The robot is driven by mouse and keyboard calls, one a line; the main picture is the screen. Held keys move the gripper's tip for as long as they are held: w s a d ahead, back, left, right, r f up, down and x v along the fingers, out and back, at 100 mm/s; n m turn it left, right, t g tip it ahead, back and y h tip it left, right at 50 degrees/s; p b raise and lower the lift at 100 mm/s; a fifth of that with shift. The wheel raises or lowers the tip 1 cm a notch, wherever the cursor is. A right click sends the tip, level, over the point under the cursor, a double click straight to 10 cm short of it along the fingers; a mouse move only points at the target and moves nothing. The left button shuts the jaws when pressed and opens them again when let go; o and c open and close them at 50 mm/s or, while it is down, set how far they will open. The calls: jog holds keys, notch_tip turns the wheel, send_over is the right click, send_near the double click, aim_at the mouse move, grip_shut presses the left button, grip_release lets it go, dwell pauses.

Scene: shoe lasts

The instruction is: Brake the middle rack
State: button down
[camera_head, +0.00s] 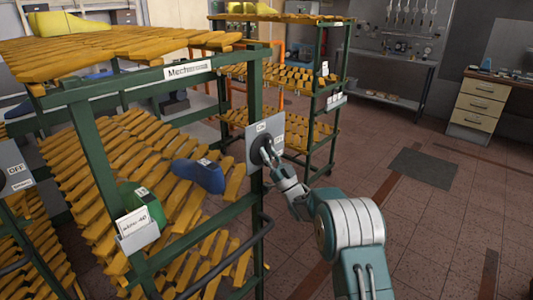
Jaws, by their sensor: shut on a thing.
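The near rack (92,155) has a green frame, yellow slatted shelves and a white "Mecherosa" label. It stands between a rack part at the left edge and another rack behind. A grey brake plate (253,128) on its right post reads "ON" at the top, with more lettering at its right side, partly hidden. A dark round knob (262,141) sits on the plate. My gripper (268,154) is at this knob, shut on it from the right. Its fingertips and part of the knob are hard to make out.
The rear rack (322,100) stands behind. Another grey plate (14,170) reading "OFF" is at the left edge. Tiled floor (430,235) at right is mostly free, with a dark mat.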

jog(key=shift+d+f, duration=0.1)
jog(key=shift+f, duration=0.1)
jog(key=c, duration=0.6)
grip_release()
jog(key=shift+o, duration=0.3)
jog(key=shift+r, duration=0.1)
jog(key=v, duration=1.2)
